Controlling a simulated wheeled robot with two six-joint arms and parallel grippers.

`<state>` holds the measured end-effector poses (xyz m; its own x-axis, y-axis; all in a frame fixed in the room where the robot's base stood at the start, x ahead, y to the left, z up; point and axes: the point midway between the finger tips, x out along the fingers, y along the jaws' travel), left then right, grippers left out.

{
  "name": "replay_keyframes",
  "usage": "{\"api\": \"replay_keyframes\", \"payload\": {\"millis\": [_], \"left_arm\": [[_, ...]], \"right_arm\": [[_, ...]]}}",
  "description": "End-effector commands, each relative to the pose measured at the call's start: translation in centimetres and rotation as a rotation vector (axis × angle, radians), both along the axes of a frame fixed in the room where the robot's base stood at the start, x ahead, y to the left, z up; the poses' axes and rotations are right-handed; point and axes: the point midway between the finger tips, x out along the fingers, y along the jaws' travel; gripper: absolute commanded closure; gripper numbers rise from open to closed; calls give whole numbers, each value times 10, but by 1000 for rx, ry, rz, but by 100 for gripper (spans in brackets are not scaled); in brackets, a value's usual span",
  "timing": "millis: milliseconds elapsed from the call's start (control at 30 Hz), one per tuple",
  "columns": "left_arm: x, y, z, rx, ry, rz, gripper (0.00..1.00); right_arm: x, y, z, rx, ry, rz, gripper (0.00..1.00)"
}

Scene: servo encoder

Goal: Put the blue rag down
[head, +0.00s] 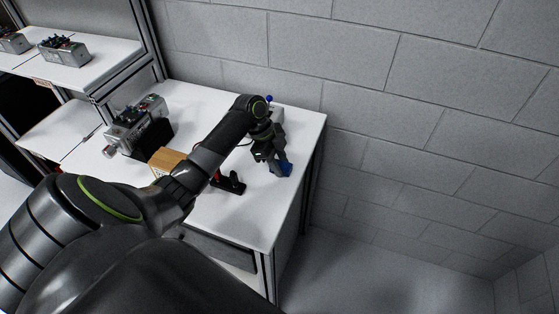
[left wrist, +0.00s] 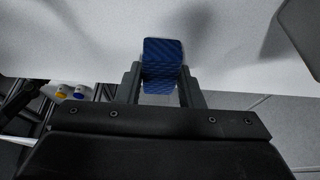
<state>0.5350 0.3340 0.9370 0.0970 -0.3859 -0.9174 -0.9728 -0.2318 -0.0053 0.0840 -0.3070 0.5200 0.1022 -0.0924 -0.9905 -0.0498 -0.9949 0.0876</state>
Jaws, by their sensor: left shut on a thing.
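The blue rag (head: 286,169) is a small piece at the tip of my left gripper (head: 283,163) in the head view. In the left wrist view the rag (left wrist: 163,60) shows a woven blue pattern and sits between the two fingers of my left gripper (left wrist: 161,88), which are shut on it. The rag is over the right part of the white table (head: 240,210). I cannot tell whether it touches the tabletop. My right gripper is not in view.
A metal device on a black stand (head: 152,137), a cardboard-coloured box (head: 166,160) and a black-and-red item (head: 229,184) stand on the table to the left. The table's right edge is close to the gripper. A block wall (head: 430,110) stands behind.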

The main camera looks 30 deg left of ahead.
Motion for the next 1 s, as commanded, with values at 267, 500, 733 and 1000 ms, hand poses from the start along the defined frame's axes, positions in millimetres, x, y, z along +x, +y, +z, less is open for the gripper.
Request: {"api": "replay_keyframes", "payload": {"millis": [267,500,733,1000], "left_arm": [[0,0,-2,0,-1,-1,91],[0,0,-3,0,-1,-1,45],[0,0,-3,0,-1,-1,45],[-1,11,20,6,-6,-1,45]], "right_arm": [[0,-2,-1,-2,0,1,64],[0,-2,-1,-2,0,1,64],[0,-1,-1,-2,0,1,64],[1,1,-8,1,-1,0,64]]}}
